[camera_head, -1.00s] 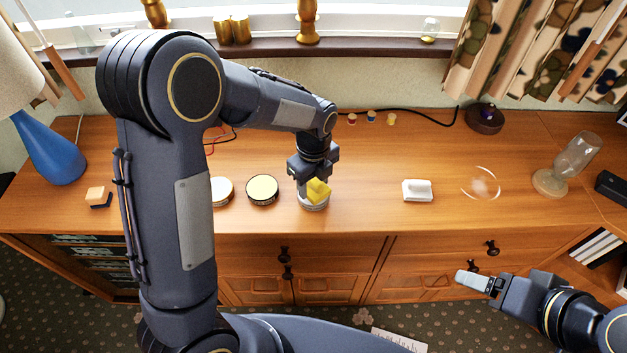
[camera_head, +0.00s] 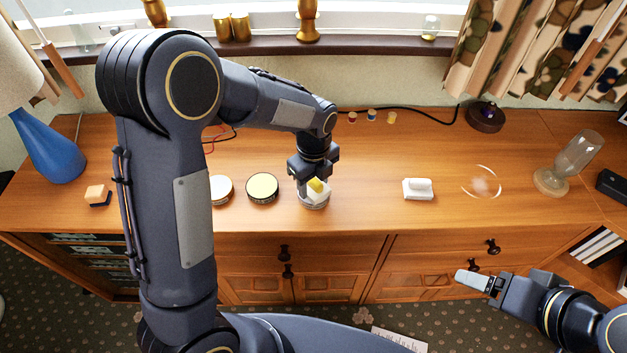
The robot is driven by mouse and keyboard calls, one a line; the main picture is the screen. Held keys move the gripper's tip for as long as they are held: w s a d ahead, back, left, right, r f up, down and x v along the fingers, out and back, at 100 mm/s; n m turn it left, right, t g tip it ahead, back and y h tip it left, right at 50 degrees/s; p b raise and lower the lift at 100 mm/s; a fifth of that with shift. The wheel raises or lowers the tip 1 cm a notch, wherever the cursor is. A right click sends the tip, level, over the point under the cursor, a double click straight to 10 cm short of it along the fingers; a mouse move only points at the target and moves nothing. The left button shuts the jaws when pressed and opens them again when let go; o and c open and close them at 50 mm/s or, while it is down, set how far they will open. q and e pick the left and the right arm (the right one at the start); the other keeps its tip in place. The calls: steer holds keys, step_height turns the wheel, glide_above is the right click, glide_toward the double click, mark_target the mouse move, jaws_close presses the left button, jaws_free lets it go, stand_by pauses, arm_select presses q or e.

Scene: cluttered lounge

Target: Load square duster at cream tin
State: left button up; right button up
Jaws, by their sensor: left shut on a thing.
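My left gripper (camera_head: 311,184) points down at the front middle of the sideboard. It is shut on a small square duster (camera_head: 321,193), which shows a yellow part and a white part and looks tilted. To the left stand a round tin with a pale yellow top and dark rim (camera_head: 262,188) and a tin with a cream top (camera_head: 221,189). My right gripper (camera_head: 472,280) is in front of the drawers, away from the tins; its opening is unclear.
A white block-shaped duster (camera_head: 417,189) and a clear glass dish (camera_head: 481,182) lie to the right. An orange-and-dark block (camera_head: 97,195) and a blue lamp (camera_head: 48,150) are at left. A tilted glass vessel (camera_head: 575,160) stands at right. Small spools (camera_head: 371,116) lie behind.

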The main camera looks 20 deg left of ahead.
stand_by(0.5)
arm_select(q)
steer(key=shift+r+p, duration=2.9)
steer(key=shift+r, duration=0.6)
arm_select(e)
step_height(320, 180, up, 6)
steer(key=shift+f, duration=0.15)
